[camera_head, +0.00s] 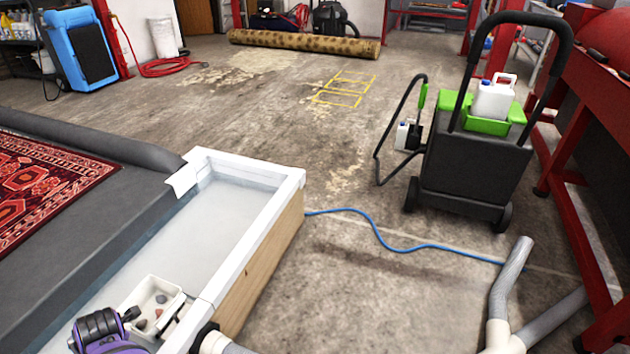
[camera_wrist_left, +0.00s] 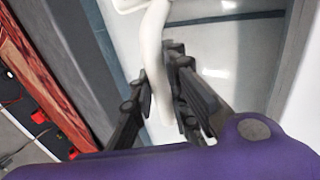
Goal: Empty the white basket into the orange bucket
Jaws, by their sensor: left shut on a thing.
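The white basket (camera_head: 152,290) shows at the lower left of the head view, over the white-rimmed pit, with a few small brown and reddish things (camera_head: 160,299) inside. My left gripper (camera_head: 97,325), black fingers on a purple body, is at the basket's near left side. In the left wrist view its fingers (camera_wrist_left: 158,88) are shut on a long white part of the basket (camera_wrist_left: 154,50). Whether the basket rests on the pit floor or hangs above it I cannot tell. I see no orange bucket in either view. My right gripper is not in view.
The pit has a raised white rim (camera_head: 250,165) and a wooden outer side. A patterned red rug (camera_head: 45,180) lies to its left. A red bench stands at the right. The middle floor is clear.

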